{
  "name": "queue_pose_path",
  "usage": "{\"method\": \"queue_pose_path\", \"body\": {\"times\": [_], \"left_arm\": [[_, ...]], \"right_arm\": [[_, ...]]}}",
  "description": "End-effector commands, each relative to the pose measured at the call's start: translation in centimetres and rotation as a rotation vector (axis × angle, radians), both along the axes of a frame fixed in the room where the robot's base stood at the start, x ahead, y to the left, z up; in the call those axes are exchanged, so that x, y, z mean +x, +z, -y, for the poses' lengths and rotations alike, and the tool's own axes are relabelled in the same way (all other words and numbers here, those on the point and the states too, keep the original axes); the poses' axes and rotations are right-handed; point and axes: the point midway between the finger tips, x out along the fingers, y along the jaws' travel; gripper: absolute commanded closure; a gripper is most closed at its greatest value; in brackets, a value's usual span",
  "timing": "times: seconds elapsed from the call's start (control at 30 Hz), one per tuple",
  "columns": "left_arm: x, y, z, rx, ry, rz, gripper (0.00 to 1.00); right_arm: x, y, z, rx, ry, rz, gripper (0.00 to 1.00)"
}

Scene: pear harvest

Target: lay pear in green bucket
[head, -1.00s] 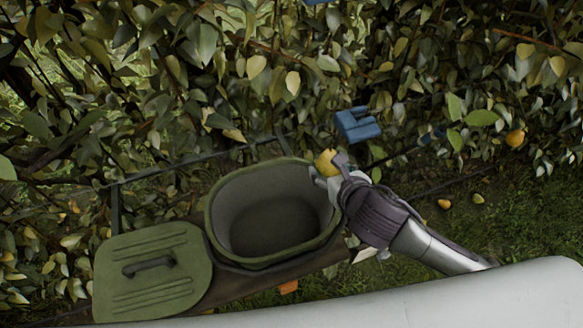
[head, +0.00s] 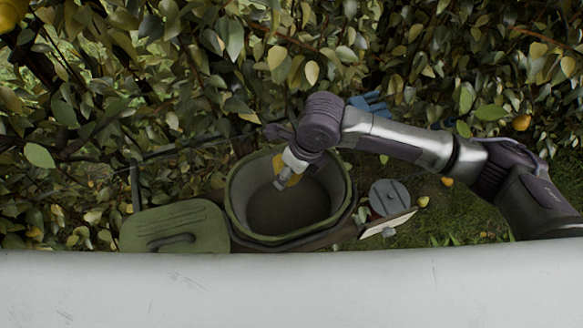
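The green bucket (head: 234,214) stands open in the lower middle of the head view, its lid (head: 180,228) lying flat to its left. My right arm comes in from the right, and its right gripper (head: 283,181) points down inside the bucket's mouth. It is shut on a yellow pear (head: 293,179), which is partly hidden by the gripper. The pear is over the bucket's interior near the back wall; I cannot tell how far above the floor. The visible bucket floor is bare. My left gripper is not in view.
Dense leafy branches fill the back. A yellow pear (head: 12,12) hangs at the top left and another (head: 521,122) at the right. Small fruits (head: 447,181) lie on the grass. A blue object (head: 370,106) is behind my arm; a grey round object (head: 390,197) stands right of the bucket.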

Motion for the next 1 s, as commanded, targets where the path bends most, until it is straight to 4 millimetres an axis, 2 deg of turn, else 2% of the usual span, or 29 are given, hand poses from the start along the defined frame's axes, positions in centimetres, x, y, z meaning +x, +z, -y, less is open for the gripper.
{"method": "queue_pose_path", "body": {"times": [0.03, 0.33, 1.0], "left_arm": [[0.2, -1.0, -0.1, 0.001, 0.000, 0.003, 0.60], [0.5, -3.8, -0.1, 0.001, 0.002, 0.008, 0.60], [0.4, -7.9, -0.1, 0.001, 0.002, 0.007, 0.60]], "right_arm": [[0.0, -1.0, 0.0, 0.001, 0.000, 0.001, 0.77], [0.0, -4.0, 0.0, 0.001, -0.001, 0.002, 0.77], [0.0, -10.5, 0.0, 0.002, -0.001, 0.001, 0.77]]}}
